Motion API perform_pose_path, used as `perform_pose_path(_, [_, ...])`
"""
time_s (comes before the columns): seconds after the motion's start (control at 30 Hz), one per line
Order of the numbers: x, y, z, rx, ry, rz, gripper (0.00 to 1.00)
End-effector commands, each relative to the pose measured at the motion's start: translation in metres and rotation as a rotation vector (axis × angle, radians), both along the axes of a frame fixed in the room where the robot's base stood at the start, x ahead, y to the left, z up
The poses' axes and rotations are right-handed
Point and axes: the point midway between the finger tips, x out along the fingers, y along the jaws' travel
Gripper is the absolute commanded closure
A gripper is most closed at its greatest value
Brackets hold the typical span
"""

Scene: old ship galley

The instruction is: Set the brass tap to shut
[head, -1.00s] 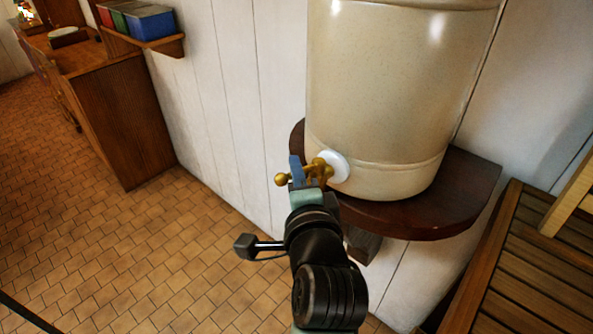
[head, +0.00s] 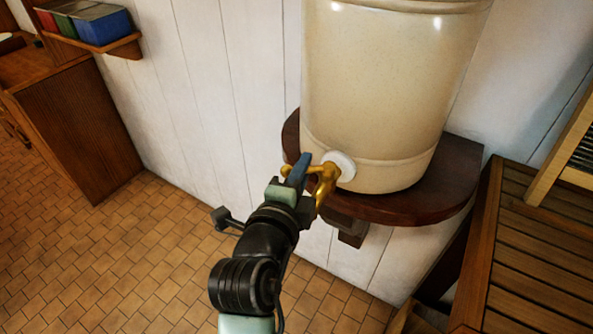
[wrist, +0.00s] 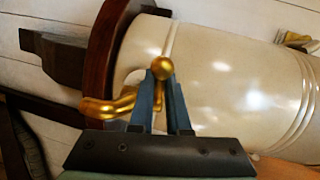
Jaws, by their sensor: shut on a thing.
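The brass tap (head: 325,184) sticks out of a white collar at the foot of a cream stoneware urn (head: 385,90). Its spout hangs down, just right of my gripper. My gripper (head: 302,168) has its blue fingers shut on the tap's handle, whose end shows just left of the fingers in the head view. In the wrist view my gripper (wrist: 162,88) shows the handle's round brass knob (wrist: 162,68) at the fingertips, and the curved brass spout (wrist: 110,105) to the left. The fingers hide the handle's middle, so its exact angle is hard to tell.
The urn stands on a dark round-edged wall shelf (head: 430,200) with a bracket below. A slatted wooden bench (head: 510,260) is at right. A small shelf with coloured boxes (head: 100,25) and a wooden cabinet (head: 75,130) are at left. The tiled floor is clear.

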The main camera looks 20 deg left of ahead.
Motion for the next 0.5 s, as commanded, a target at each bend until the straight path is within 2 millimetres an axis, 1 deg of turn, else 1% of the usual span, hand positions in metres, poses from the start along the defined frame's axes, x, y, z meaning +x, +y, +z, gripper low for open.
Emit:
perform_pose_path(0.03, [0.001,0.006,-0.005,0.0,-0.006,-0.027,1.0])
perform_pose_path(0.13, [0.005,0.007,-0.007,0.002,-0.007,-0.114,1.0])
perform_pose_path(0.5, [0.018,0.007,-0.007,0.005,-0.006,-0.436,1.0])
